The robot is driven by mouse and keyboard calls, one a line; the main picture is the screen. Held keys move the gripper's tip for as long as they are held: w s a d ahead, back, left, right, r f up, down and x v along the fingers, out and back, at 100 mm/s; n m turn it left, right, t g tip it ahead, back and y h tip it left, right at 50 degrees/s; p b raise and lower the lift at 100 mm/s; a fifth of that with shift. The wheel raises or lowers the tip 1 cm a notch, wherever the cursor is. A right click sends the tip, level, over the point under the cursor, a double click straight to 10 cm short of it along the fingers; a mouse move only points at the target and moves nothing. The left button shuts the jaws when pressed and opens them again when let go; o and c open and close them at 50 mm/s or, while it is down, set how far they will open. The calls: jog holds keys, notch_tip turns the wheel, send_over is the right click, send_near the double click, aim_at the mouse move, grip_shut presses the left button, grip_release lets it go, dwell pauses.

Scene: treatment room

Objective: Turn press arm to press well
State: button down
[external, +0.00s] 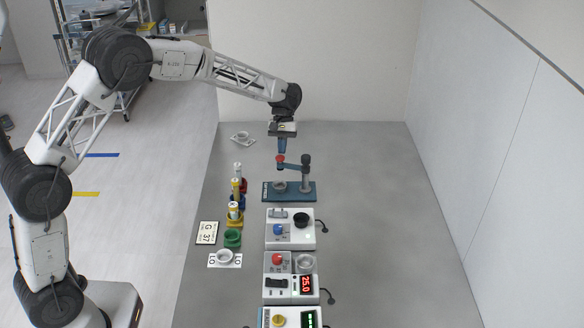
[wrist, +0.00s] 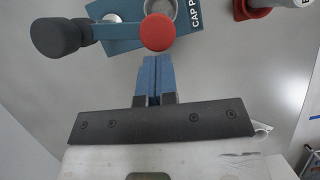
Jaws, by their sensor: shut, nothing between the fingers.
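The cap press has a blue base (external: 294,197) near the far middle of the table. A dark-topped post (external: 305,172) stands on its right side. A blue press arm (external: 292,166) reaches left from the post and ends in a red knob (external: 280,158). The grey press well (external: 279,186) is on the base, with the knob end above its area in the external view. In the wrist view the red knob (wrist: 157,32) partly overlaps the well (wrist: 162,8). My gripper (external: 281,152) is shut and empty, its blue fingertips (wrist: 155,60) just beside the knob; contact cannot be told.
Several coloured holders with white-topped vials (external: 236,190) stand left of the press. Grey device boxes (external: 290,228) line up in front of it. A white dish (external: 242,137) lies at the far left. The table right of the press is clear.

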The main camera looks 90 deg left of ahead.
jog(key=shift+s+d+n+t, duration=0.15)
jog(key=shift+s+d+n, duration=0.25)
jog(key=shift+d, duration=0.2)
jog(key=shift+s+d+n+t, duration=0.15)
jog(key=shift+s+d+n, duration=0.2)
jog(key=shift+d, duration=0.25)
jog(key=shift+a, duration=0.1)
jog(key=s+a+r, duration=0.1)
jog(key=a+r, duration=0.6)
jog(key=r, duration=0.1)
jog(key=shift+a+r, duration=0.4)
